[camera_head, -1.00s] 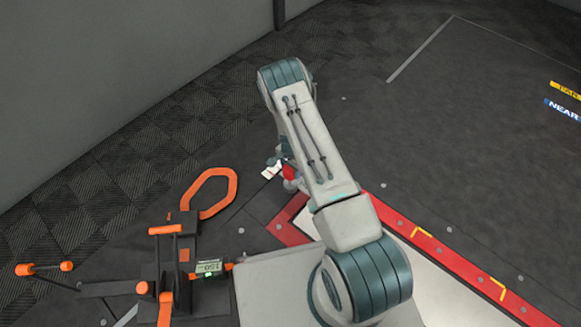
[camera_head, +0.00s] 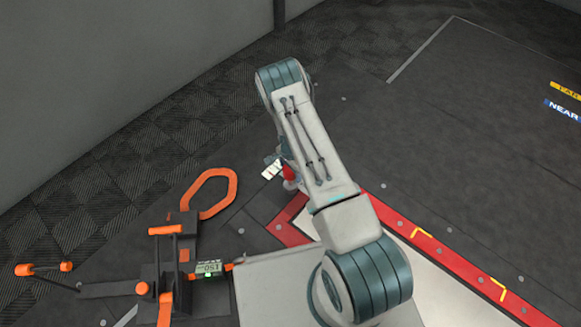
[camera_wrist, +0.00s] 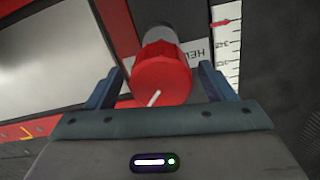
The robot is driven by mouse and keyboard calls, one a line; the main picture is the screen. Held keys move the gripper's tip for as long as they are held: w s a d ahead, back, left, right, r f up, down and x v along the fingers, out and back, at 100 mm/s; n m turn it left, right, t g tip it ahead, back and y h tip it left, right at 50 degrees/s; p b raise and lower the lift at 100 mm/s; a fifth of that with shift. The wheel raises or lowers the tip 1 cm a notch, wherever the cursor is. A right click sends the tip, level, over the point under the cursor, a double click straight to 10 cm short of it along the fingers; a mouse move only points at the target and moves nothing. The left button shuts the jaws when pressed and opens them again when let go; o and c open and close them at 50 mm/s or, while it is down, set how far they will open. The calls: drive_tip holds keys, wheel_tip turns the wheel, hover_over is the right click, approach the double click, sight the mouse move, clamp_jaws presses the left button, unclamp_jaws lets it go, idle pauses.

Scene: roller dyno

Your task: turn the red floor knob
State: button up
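The red floor knob (camera_wrist: 163,76) shows in the wrist view, a ribbed red cap with a white pointer line on a grey stem. My gripper (camera_wrist: 158,82) is open, with one blue finger on each side of the knob. Gaps show between the knob and both fingers, so it does not look gripped. In the head view the red knob (camera_head: 290,174) is partly hidden by my arm, and the gripper is mostly hidden behind the arm.
A white scale (camera_wrist: 228,45) and a lettered label (camera_wrist: 199,52) lie beside the knob. An orange-handled device (camera_head: 166,262) with a small display (camera_head: 208,268) stands at lower left. A red-edged strip (camera_head: 455,262) runs right. Dark floor beyond is clear.

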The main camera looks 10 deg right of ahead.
drive_tip(key=shift+r, duration=0.15)
wheel_tip(320, 180, up, 14)
drive_tip(key=p, duration=0.5)
idle(0.4)
